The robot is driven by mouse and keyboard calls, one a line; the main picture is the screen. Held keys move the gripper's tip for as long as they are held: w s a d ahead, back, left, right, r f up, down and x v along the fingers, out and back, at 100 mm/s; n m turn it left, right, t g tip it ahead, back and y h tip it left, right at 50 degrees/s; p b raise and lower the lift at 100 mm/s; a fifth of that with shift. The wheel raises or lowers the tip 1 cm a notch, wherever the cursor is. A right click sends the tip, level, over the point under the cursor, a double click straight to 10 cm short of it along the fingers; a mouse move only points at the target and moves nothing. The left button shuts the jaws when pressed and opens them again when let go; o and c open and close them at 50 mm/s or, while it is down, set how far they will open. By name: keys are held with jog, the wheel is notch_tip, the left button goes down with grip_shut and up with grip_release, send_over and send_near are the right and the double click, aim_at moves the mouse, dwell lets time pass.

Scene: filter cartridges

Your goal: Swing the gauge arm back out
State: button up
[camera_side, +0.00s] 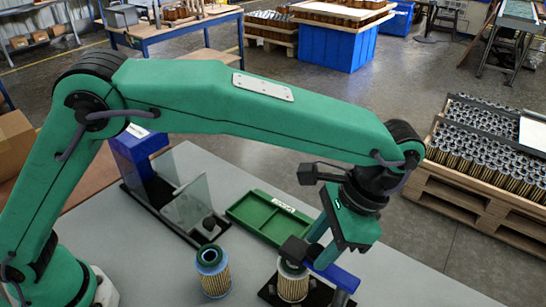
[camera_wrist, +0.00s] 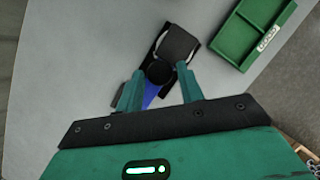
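The gauge arm is a blue bar (camera_side: 335,277) on a short post, with a black block (camera_side: 293,249) at its other end. The block sits over the top of a pleated filter cartridge (camera_side: 292,284), which stands on a black base (camera_side: 268,294). In the wrist view the blue bar (camera_wrist: 152,95), a round black part (camera_wrist: 158,72) and the dark block (camera_wrist: 180,43) show. My gripper (camera_side: 316,256) is low over the gauge arm. Its teal fingers (camera_wrist: 159,80) are apart, one on each side of the bar and round part. Whether they touch it I cannot tell.
A second cartridge (camera_side: 214,279) with a blue ring on top stands to the left. A green divided tray (camera_side: 262,228) lies behind, also in the wrist view (camera_wrist: 236,29). A black-based stand with clear panels (camera_side: 186,203) is at the back left. The grey table (camera_side: 400,280) is clear at right.

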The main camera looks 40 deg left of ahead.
grip_shut()
jog(key=shift+w+d+m, duration=0.1)
jog(key=shift+w+m, duration=0.3)
jog(key=shift+m, duration=0.3)
jog(key=shift+o, duration=1.9)
grip_release()
